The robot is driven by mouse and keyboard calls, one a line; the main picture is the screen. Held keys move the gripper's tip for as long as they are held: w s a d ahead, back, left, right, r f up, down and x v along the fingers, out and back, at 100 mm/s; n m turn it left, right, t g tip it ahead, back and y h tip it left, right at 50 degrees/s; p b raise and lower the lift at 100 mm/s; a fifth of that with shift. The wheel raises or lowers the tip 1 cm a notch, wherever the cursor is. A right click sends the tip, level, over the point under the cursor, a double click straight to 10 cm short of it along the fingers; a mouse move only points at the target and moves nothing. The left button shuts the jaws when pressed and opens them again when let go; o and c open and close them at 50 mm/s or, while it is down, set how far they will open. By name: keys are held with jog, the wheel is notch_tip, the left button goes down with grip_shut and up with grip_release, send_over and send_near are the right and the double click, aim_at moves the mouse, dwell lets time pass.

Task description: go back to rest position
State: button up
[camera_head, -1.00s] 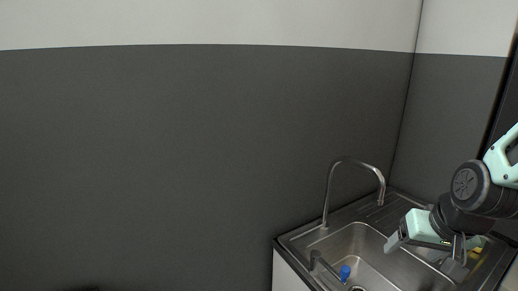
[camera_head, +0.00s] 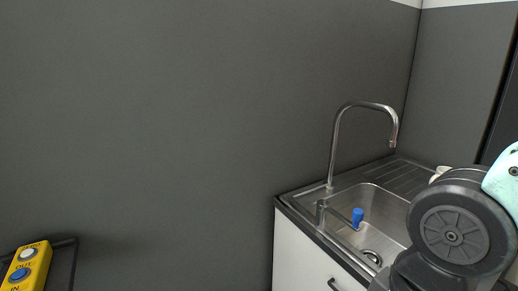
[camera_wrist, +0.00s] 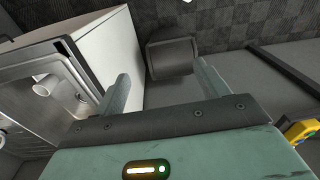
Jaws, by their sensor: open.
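My gripper (camera_wrist: 162,88) shows in the wrist view with its two fingers spread apart and nothing between them. Beyond the fingers are the tiled floor and a dark grey bin-like box (camera_wrist: 170,57). In the head view my arm's dark joint is at the lower right, in front of part of the sink; the gripper itself is out of that view or hidden there.
A yellow button box (camera_head: 28,268) is at the lower left. Grey wall fills the middle.

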jog(key=shift+s+a+f+n+b, duration=0.2)
jog(key=shift+s+a+f+b, duration=0.15)
jog(key=shift+s+f, duration=0.35)
jog(key=shift+s+a+f+n+b, duration=0.2)
jog(key=shift+s+f+b, duration=0.1)
jog(key=shift+s+f, duration=0.35)
